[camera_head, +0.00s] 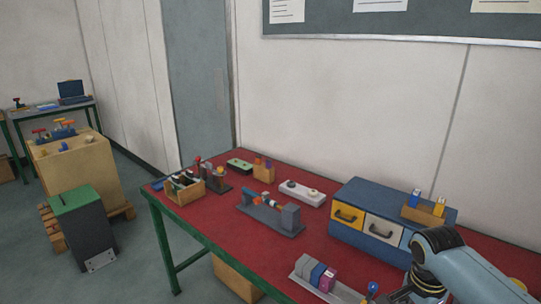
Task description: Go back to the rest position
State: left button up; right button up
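My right arm comes in from the lower right, over the near right end of the red-topped table (225,215). Its dark end, with what may be part of my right gripper (402,295), is cut off by the bottom edge, so its fingers cannot be made out. My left arm and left gripper are not in view.
Near my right arm stand a blue drawer cabinet (343,232) and a grey rack with coloured blocks (318,276). A grey fixture (272,218), a white panel (302,193) and a wooden tool box (186,191) stand farther left.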

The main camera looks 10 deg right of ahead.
jog(key=s+a+r+n+t, duration=0.2)
jog(key=s+a+r+n, duration=0.3)
jog(key=s+r+n, duration=0.4)
jog(key=s+a+r+n+t, duration=0.2)
jog(key=s+a+r+n, duration=0.2)
jog(key=s+r+n, duration=0.45)
notch_tip(320, 180, down, 38)
jog(key=s+d+g+b, duration=0.2)
jog(key=b, duration=1.1)
pick_arm(q)
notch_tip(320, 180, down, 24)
jog(key=b, duration=1.1)
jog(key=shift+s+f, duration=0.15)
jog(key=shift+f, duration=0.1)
pick_arm(e)
jog(key=s+f, duration=0.9)
jog(key=f, duration=0.5)
jog(key=s+d+f+g, duration=0.1)
jog(key=s+f, duration=0.9)
jog(key=f, duration=0.5)
jog(key=shift+s+d+m+y, duration=0.2)
jog(key=shift+m+y, duration=0.1)
jog(key=shift+m, duration=0.15)
